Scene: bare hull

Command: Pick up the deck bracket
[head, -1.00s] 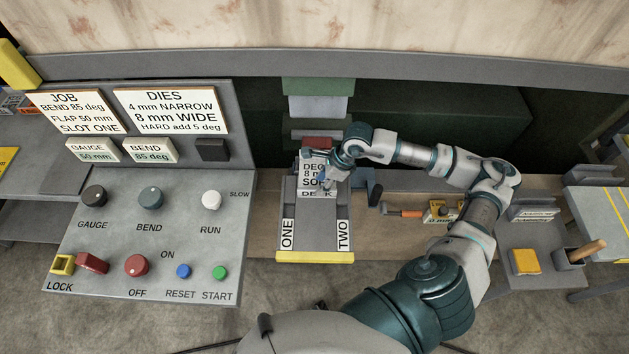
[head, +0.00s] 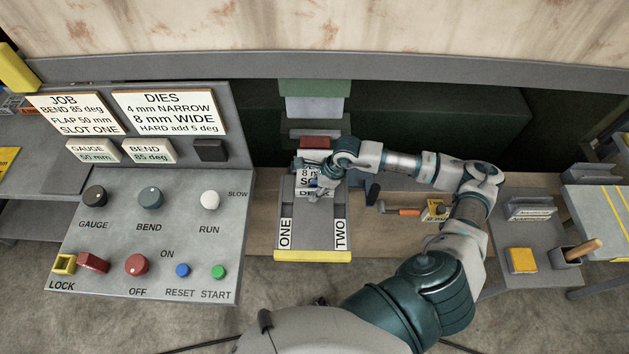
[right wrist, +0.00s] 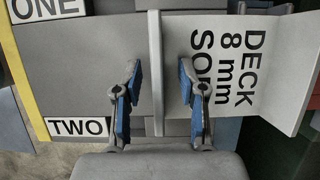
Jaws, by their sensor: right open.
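The deck bracket (right wrist: 270,65) is a grey bent sheet with a white label reading "DECK 8 mm SO...", cut off by a finger. Gaps show on both sides of the flange. My left gripper is not in view.
The grey bed (head: 312,236) has a yellow front edge. A control panel (head: 150,235) with knobs and buttons stands to the left. A red block (head: 315,142) lies behind the bracket. An orange-handled tool (head: 405,211) and a yellow block (head: 522,260) lie to the right.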

